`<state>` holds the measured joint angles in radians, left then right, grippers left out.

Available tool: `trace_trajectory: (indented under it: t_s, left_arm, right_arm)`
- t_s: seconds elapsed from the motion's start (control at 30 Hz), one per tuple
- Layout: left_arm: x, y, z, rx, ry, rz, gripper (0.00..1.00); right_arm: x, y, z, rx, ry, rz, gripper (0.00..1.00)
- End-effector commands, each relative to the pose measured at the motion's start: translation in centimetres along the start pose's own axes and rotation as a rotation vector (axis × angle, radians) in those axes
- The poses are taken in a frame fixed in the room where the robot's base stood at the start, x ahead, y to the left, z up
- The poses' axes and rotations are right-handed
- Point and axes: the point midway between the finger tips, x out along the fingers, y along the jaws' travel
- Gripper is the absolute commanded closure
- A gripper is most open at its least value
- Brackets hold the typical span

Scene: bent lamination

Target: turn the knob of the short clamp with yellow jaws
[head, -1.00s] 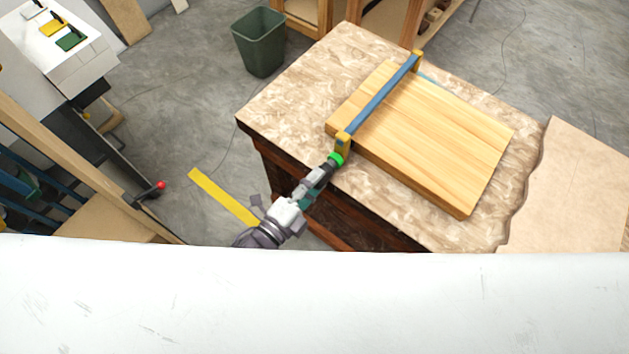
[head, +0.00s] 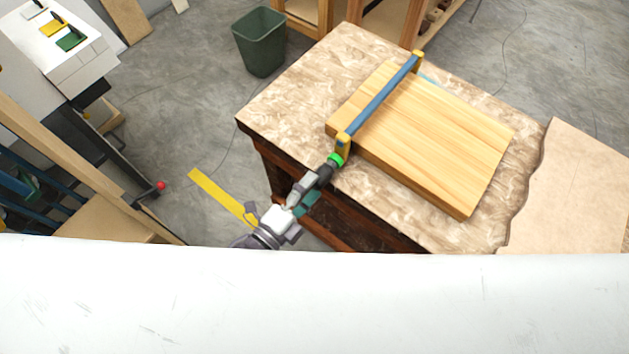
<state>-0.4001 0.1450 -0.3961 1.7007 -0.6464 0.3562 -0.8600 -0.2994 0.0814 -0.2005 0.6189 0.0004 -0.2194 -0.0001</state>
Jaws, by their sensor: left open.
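The clamp (head: 380,95) has a blue bar and yellow jaws. It lies across the left part of a thick wooden board, one jaw at the far edge and one jaw (head: 343,146) at the near edge. Its knob (head: 325,171) has a green ring and a dark grip, and sticks out past the table edge toward my left gripper. My left gripper (head: 304,193) is open and in line with the knob, its fingers close to the dark grip. Whether they touch it I cannot tell. My right gripper is not in view.
The board (head: 440,140) lies on a mottled worktable (head: 290,95). A green bin (head: 259,42) stands behind it on the floor. A yellow strip (head: 215,192) is on the floor left of my gripper. A white surface (head: 320,300) fills the bottom of the view.

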Motion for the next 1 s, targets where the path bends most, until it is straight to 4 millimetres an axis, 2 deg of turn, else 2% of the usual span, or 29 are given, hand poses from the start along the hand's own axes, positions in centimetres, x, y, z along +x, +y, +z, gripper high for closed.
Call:
trace_trajectory:
  t_s: [0.1,0.3,0.5,0.67,1.0]
  left_arm:
    - [-2.7,0.2,0.0,-0.001,-0.001,0.006,0.36]
    - [-6.9,0.1,0.0,0.0,-0.001,0.004,0.36]
    - [-9.5,0.0,0.0,0.001,0.0,0.002,0.36]
    - [-10.2,0.0,0.0,0.002,0.0,0.001,0.36]
    - [-10.1,0.0,0.0,0.002,0.0,0.001,0.36]
  right_arm:
    - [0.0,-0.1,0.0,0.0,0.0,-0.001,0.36]
    - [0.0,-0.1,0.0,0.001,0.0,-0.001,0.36]
    - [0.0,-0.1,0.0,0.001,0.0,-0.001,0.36]
    - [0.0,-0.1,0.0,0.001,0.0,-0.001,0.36]
    - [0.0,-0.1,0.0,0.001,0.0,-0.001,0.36]
